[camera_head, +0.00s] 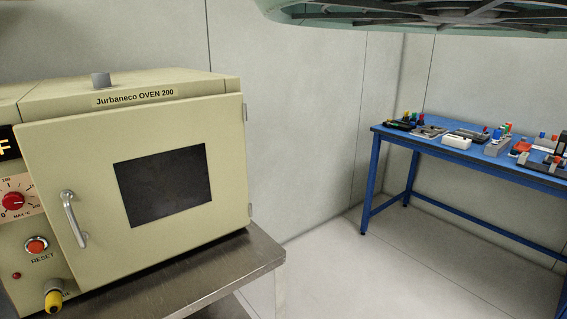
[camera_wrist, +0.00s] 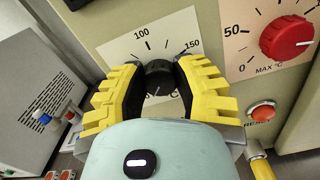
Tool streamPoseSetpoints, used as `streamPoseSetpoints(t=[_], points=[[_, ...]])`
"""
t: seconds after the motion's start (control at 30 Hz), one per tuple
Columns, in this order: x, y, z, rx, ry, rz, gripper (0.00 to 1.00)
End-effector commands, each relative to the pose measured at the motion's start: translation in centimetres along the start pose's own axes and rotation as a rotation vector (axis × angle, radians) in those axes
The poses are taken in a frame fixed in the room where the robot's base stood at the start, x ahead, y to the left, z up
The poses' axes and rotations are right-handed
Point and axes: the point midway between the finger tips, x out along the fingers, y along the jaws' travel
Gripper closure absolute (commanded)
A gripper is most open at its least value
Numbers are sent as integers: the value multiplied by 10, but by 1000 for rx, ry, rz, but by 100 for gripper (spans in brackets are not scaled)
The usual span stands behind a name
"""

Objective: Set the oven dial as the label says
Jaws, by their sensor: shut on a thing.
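In the wrist view, a black dial (camera_wrist: 159,80) sits on a white scale plate (camera_wrist: 125,50) on the oven's front panel. The marks 100 and 150 show above it; the lower part of the scale is mostly hidden by my gripper. My gripper (camera_wrist: 158,77), with yellow ribbed fingers, is shut on the black dial, one finger on each side. I cannot tell which value the dial points to. The beige oven (camera_head: 130,90), door closed, fills the left of the head view, where my gripper and the black dial are out of view. I see no setting label.
A red MAX °C dial (camera_wrist: 287,37) and the RESET button (camera_wrist: 262,112) are close to the right of my gripper. A yellow-tipped fitting (camera_head: 53,299) sticks out below. A blue table (camera_head: 376,150) with small parts stands far right. Clear floor lies between.

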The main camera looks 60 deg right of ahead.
Motion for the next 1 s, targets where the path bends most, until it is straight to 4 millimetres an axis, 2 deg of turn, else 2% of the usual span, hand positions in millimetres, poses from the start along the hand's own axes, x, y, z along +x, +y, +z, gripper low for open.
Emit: streamPoseSetpoints(t=[0.03,0.13,0.57,1.0], points=[[0,0,0,-1,0,0,91],[0,0,0,-1,-1,1,100],[0,1,1,69,-1,2,100],[0,1,-1,430,-3,4,100]])
